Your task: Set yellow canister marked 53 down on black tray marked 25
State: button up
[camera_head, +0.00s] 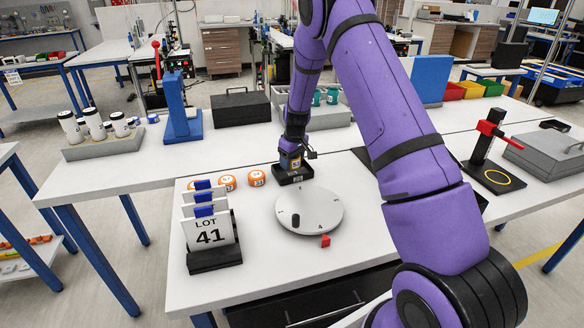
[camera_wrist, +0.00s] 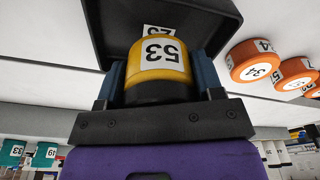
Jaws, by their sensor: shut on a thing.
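My gripper (camera_wrist: 160,95) is shut on the yellow canister marked 53 (camera_wrist: 160,56), with a finger on each side of it. In the head view the canister (camera_head: 291,161) is upright at the black tray (camera_head: 306,173). The tray also fills the top of the wrist view (camera_wrist: 110,22), with its white label partly hidden behind the canister; only part of the number shows. The canister is over or inside the tray; I cannot tell whether its base touches the tray floor.
Orange canisters (camera_head: 256,178) stand left of the tray. A round grey turntable (camera_head: 309,210) with a dark piece and a red block (camera_head: 325,241) are in front. A LOT 41 card holder (camera_head: 214,257) stands at the front left. A black case (camera_head: 240,107) is behind.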

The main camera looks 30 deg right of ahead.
aim_at(292, 167)
jog(key=shift+f, duration=1.5)
jog(key=shift+f, duration=0.15)
jog(key=o, duration=1.1)
jog(key=shift+c, duration=0.2)
